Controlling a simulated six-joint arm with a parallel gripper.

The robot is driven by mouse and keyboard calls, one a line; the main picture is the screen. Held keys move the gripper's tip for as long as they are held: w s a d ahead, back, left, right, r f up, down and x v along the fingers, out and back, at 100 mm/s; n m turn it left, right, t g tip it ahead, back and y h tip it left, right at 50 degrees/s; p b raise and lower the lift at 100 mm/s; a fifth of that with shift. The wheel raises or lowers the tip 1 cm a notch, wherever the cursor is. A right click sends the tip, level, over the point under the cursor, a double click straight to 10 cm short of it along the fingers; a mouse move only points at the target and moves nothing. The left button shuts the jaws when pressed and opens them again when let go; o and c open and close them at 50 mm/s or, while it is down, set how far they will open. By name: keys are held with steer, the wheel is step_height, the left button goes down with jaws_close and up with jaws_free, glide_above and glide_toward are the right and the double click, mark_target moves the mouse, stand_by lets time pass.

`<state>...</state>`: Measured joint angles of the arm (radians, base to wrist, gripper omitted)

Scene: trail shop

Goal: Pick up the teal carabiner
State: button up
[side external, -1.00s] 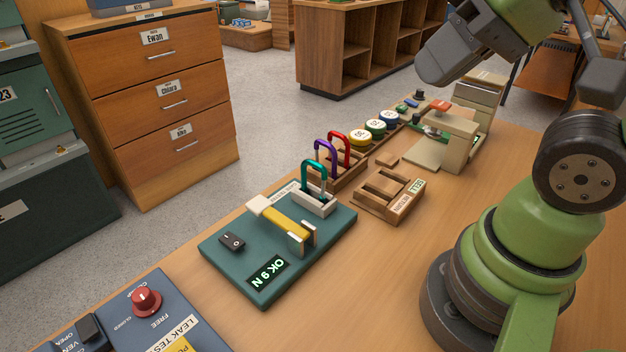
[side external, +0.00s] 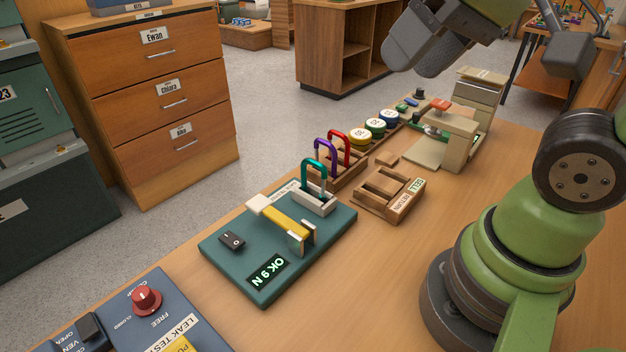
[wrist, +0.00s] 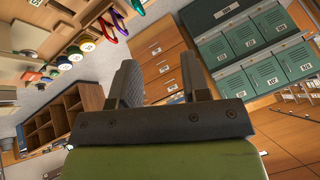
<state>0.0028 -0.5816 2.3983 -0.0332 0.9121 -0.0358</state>
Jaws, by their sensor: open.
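The teal carabiner (side external: 314,163) stands upright in a pale slotted holder (side external: 318,204) on the teal test board (side external: 232,262) in the side external view. In the wrist view the teal carabiner (wrist: 138,6) shows small, cut by the top edge. My gripper (side external: 411,64) is high above the bench, up and to the right of the carabiner in the side external view and well apart from it. In the wrist view my gripper (wrist: 158,78) has its fingers apart with nothing between them.
A purple carabiner (side external: 319,148) and a red carabiner (side external: 347,148) stand in a wooden rack just behind the teal one. A yellow lever (side external: 286,226) lies close in front. A wooden return tray (side external: 400,205), coloured round pucks and a beige press (side external: 455,135) are to the right.

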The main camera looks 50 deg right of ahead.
steer(key=w+d+f+n+g, duration=0.1)
steer(key=w+f+g, duration=0.2)
steer(key=w, duration=0.5)
steer(key=n+g+h, duration=0.2)
steer(key=g, duration=0.1)
glide_above(312, 159)
steer(key=f, duration=1)
steer(key=shift+w+d+f, duration=0.1)
steer(key=shift+d+f, duration=0.1)
steer(key=shift+f, duration=0.2)
steer(key=shift+n, duration=0.3)
step_height(312, 159, down, 4)
steer(key=shift+w+f, duration=0.1)
steer(key=shift+f, duration=0.1)
steer(key=shift+s+a+f, duration=0.1)
steer(key=shift+f, duration=1.45)
steer(key=shift+s+a+f, duration=0.1)
steer(key=shift+f, duration=1.45)
jaws_close()
